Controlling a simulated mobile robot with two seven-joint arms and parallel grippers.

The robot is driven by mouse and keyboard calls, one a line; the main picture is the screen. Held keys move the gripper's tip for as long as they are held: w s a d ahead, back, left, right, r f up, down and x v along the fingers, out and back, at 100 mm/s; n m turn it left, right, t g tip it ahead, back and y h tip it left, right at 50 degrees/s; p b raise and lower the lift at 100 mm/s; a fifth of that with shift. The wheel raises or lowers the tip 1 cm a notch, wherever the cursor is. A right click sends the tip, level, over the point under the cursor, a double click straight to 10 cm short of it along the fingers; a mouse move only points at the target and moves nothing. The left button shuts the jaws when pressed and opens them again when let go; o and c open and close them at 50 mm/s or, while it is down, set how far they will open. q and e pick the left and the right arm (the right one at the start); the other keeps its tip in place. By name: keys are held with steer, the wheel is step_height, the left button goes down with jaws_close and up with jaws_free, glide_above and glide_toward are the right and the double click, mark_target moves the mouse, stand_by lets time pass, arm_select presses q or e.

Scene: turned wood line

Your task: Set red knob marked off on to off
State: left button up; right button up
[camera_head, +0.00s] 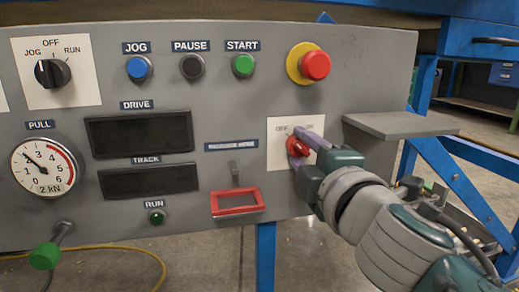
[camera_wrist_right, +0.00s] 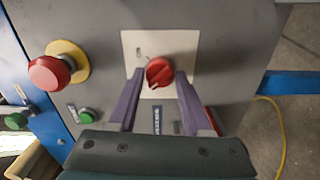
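The red knob (camera_head: 297,147) sits on a white plate (camera_head: 279,154) at the right of the grey panel. The plate's lettering above the knob, OFF at left and ON at right, is small and partly covered. My right gripper (camera_head: 302,152) reaches in from the right, its fingers around the knob. In the right wrist view the red knob (camera_wrist_right: 159,72) lies between the two purple fingertips (camera_wrist_right: 160,78), with a narrow gap on each side. I cannot tell clearly which mark the knob points at. My left gripper is not in view.
A red emergency button (camera_head: 315,65) on a yellow collar sits above the knob. A red-framed latch (camera_head: 238,203) is left of my right gripper. A grey shelf (camera_head: 400,124) juts out at right. JOG, PAUSE and START buttons line the panel top; a black JOG/OFF/RUN selector (camera_head: 52,73) is far left.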

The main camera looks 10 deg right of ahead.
steer(key=o, duration=0.3)
steer(key=shift+o, duration=0.2)
steer(key=shift+s, duration=0.5)
steer(key=s+p, duration=0.1)
steer(key=s, duration=0.8)
steer(key=shift+d, duration=0.2)
